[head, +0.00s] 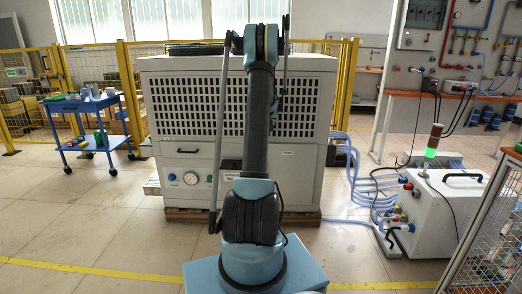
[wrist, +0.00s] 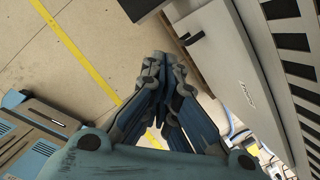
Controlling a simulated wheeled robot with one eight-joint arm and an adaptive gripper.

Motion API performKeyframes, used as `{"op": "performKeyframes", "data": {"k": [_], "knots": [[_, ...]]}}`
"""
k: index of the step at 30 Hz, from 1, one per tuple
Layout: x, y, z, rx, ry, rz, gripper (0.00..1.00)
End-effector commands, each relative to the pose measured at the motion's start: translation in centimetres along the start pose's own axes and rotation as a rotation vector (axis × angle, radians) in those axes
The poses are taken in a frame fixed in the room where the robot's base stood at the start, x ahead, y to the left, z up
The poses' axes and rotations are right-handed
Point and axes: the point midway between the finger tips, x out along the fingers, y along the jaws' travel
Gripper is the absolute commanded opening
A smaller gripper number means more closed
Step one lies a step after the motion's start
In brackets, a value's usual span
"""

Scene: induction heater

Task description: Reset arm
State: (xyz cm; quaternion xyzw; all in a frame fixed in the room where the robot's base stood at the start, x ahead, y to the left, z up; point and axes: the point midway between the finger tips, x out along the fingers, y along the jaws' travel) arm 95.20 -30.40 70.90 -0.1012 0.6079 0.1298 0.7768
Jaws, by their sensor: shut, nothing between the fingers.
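My arm rises upright in the middle of the head view, in front of a large grey cabinet (head: 320,185) with a slotted grille. The gripper itself cannot be made out in the head view. In the wrist view my gripper (wrist: 152,62) is shut, with its fingertips together and nothing between them. It hangs over the tiled floor. The cabinet's grey side and dark slots (wrist: 285,12) show to its right, apart from the fingers.
A blue cart (head: 85,105) stands at the left before a yellow fence (head: 130,90). Open floor (head: 80,225) lies at the front left.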

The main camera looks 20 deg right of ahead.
Motion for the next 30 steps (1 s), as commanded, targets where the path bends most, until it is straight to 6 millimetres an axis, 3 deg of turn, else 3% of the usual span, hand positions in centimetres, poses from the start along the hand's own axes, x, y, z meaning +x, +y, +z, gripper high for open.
{"op": "performKeyframes", "data": {"k": [3,9,20,23,30], "knots": [[-2.1,0.4,0.1,-0.001,0.0,0.0,0.0],[-4.5,0.9,0.4,-0.002,0.0,0.001,0.0],[-5.8,1.7,0.5,-0.023,0.001,0.001,0.0],[-6.9,3.1,0.3,-0.084,0.003,0.001,0.0],[-11.3,9.4,-1.1,-0.372,0.014,-0.001,0.0]]}}
